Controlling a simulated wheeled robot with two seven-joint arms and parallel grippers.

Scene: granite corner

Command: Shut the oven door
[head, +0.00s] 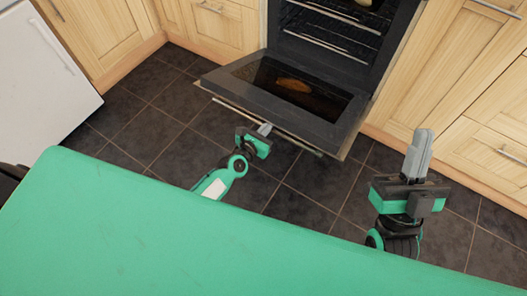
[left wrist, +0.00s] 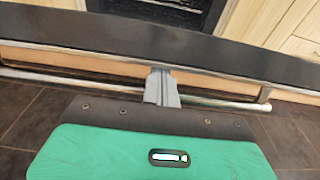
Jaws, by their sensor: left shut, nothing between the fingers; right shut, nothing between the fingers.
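The oven (head: 335,35) stands in the row of wooden cabinets with its cavity and racks exposed. Its door (head: 348,128) is folded down, open, and reaches out over the floor. A metal handle bar (head: 296,141) runs along the door's outer edge. My left gripper (head: 265,129) is shut and empty, right at the handle side of the door. In the left wrist view its fingers (left wrist: 161,86) overlap the handle bar (left wrist: 215,103); I cannot tell whether they touch it. My right gripper (head: 420,145) is shut and empty, pointing up, to the right of the door and apart from it.
Wooden cabinets and drawers (head: 480,140) flank the oven on both sides. A white appliance (head: 40,85) stands at the far left. Dark floor tiles (head: 150,115) are clear left of the door. A brown item (head: 294,85) shows at the door's glass, perhaps a reflection.

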